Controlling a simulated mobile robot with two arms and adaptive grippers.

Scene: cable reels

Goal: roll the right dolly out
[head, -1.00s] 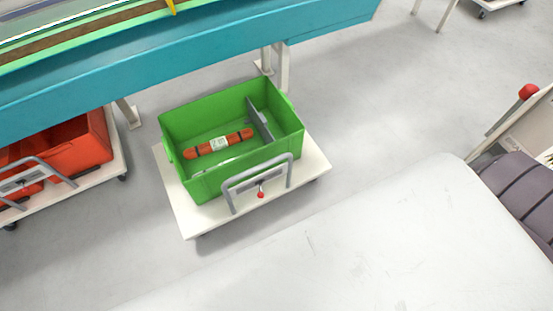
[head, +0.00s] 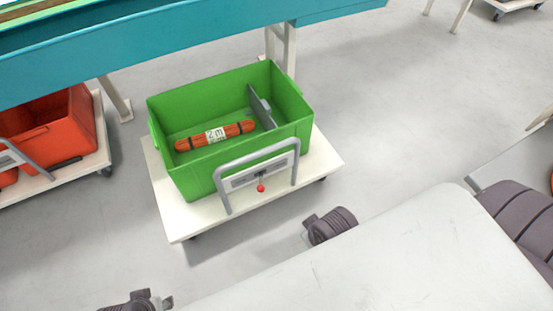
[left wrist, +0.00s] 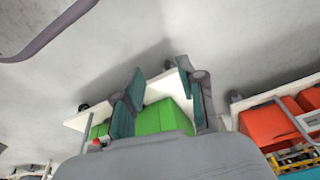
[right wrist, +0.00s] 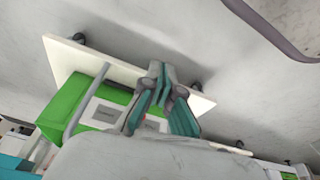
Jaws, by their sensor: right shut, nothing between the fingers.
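Another dolly (head: 60,188) with a red crate (head: 70,125) stands to the left. The teal bench (head: 190,50) overhangs the back, with a pale leg (head: 289,50) behind the green crate. Grey floor (head: 410,110) is clear to the right.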

